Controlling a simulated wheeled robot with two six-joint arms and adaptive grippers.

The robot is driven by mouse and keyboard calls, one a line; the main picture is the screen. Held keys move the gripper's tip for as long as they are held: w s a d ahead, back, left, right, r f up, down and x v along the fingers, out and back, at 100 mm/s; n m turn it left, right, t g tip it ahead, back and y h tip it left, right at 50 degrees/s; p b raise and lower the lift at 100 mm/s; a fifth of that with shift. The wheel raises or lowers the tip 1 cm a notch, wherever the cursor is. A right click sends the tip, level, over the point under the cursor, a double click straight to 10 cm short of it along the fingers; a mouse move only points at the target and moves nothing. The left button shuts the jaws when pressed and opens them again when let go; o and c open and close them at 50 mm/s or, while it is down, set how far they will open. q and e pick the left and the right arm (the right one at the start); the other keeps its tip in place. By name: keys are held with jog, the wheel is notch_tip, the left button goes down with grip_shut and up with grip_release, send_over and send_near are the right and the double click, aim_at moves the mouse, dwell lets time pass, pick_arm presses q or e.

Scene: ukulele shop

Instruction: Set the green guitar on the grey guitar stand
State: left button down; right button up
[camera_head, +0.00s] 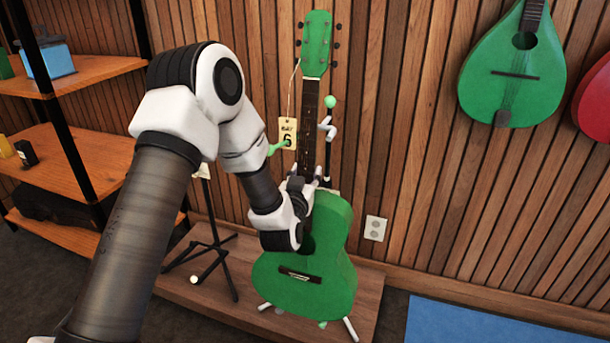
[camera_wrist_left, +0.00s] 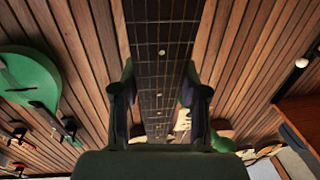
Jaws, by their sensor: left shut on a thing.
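The green guitar (camera_head: 312,255) is upright, with its body low in front of a stand and its headstock (camera_head: 317,45) at the top. My left gripper (camera_head: 312,182) is shut on the guitar's neck near the body; in the left wrist view its two fingers (camera_wrist_left: 161,105) stand either side of the dark fretboard (camera_wrist_left: 160,60). A stand (camera_head: 330,140) with a dark post, green tip, grey hook and pale feet is directly behind the guitar, mostly hidden. I cannot tell whether the guitar rests on it. My right gripper is out of view.
A black tripod stand (camera_head: 212,248) is left of the guitar on the low wooden platform (camera_head: 240,310). Shelves (camera_head: 95,70) are at left; a green round-bodied instrument (camera_head: 520,80) hangs at right. A blue mat (camera_head: 480,325) is on the floor.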

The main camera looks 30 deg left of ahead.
pick_arm(q)
jog(key=shift+d+x, duration=0.2)
jog(key=shift+x, duration=1.3)
jog(key=shift+d+x, duration=0.2)
jog(key=shift+x, duration=1.35)
jog(key=shift+w+f, duration=0.15)
jog(key=shift+f+b, duration=0.2)
jog(key=shift+b, duration=0.1)
jog(key=shift+w+f+b, duration=0.2)
jog(key=shift+f+b, duration=1.5)
jog(key=shift+f, duration=0.85)
